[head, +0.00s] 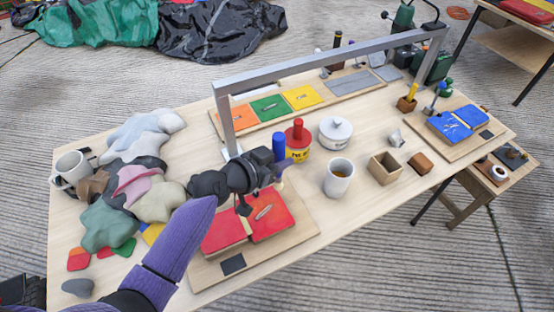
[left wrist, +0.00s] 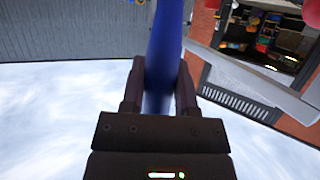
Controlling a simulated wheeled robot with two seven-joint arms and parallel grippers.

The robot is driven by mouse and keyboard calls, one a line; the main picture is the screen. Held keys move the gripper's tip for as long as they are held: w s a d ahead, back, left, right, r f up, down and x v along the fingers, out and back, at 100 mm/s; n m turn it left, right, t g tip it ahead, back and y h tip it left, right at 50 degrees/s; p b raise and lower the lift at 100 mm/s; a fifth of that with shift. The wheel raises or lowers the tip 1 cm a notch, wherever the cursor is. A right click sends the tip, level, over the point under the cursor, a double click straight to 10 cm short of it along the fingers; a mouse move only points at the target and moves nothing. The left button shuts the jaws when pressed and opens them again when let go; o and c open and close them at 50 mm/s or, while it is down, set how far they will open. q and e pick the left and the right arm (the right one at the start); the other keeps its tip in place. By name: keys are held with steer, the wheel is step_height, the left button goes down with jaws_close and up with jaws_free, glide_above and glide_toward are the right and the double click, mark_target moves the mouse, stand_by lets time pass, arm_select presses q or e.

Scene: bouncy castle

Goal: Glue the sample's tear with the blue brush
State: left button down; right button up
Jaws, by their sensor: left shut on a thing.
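My left gripper (head: 272,170) is shut on the blue brush (head: 279,148), whose handle sticks up above the fingers. In the left wrist view the blue handle (left wrist: 166,50) runs between the two fingers; the bristle end cannot be made out. The gripper is over the far edge of a red sample (head: 268,213) on a wooden board, whose right panel bears a pale tear-like mark. A second red panel (head: 222,232) lies to its left, partly behind my arm. The right gripper is not in view.
A grey metal frame (head: 330,65) spans the table behind the gripper. Cloth-like lumps (head: 130,190) crowd the left. A blue sample (head: 450,126) lies far right.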

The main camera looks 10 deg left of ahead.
arm_select(q)
steer(key=shift+r+p, duration=0.35)
steer(key=shift+r, duration=0.25)
stand_by(0.4)
